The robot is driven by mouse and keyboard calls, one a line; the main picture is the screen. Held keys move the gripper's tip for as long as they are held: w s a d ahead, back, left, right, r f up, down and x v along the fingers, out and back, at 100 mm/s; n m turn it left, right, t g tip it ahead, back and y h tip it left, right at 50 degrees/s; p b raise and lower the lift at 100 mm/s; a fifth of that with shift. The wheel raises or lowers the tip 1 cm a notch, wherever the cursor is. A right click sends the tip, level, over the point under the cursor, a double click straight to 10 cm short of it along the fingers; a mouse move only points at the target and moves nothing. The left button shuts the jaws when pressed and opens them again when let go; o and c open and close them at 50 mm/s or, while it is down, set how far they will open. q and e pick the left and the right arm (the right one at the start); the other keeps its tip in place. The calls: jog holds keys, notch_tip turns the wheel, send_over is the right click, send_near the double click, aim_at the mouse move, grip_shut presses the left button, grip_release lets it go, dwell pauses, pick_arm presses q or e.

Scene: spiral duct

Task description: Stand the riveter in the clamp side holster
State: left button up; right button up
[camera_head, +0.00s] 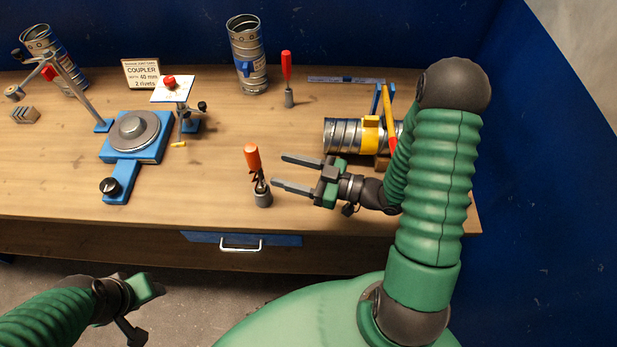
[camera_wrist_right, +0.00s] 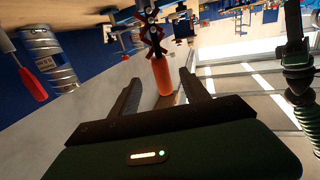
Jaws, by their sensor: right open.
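The riveter (camera_head: 253,160), an orange handle with a dark linkage below, stands upright in a small grey cup (camera_head: 263,197) near the table's front edge. My right gripper (camera_head: 281,171) is open and empty just right of it, fingers pointing at it. In the right wrist view the orange handle (camera_wrist_right: 162,76) appears between the open fingers (camera_wrist_right: 160,84), with no visible contact. A yellow clamp (camera_head: 370,135) sits around a horizontal metal duct (camera_head: 342,135) at the right; I cannot make out its side holster, partly behind my right arm. My left gripper (camera_head: 148,288) is at lower left, its fingers unclear.
A red-handled tool (camera_head: 287,68) stands in another small holder farther back. An upright duct (camera_head: 246,55), a sign (camera_head: 141,74) and a blue turntable fixture (camera_head: 135,135) occupy the back and left. The wooden table (camera_head: 225,120) is bare around its middle. A blue wall (camera_head: 540,180) bounds the right.

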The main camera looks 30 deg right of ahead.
jog(key=v, duration=0.5)
jog(key=shift+s+d+b, duration=0.1)
jog(key=shift+d+b, duration=0.05)
jog(key=shift+b, duration=0.15)
dwell(0.6)
jog(key=w+d+f+m+g+h, duration=0.2)
jog(key=w+d+f+g+h, duration=0.2)
jog(key=w+f+h, duration=0.4)
jog(key=s+a+r+m+g+h, duration=0.2)
jog(key=s+a+m+g, duration=0.3)
jog(key=s, duration=0.5)
jog(key=shift+s+a+r+g+h, duration=0.15)
jog(key=shift+s+a+g+h, duration=0.25)
jog(key=shift+a+g+h, duration=0.35)
jog(key=shift+a, duration=0.15)
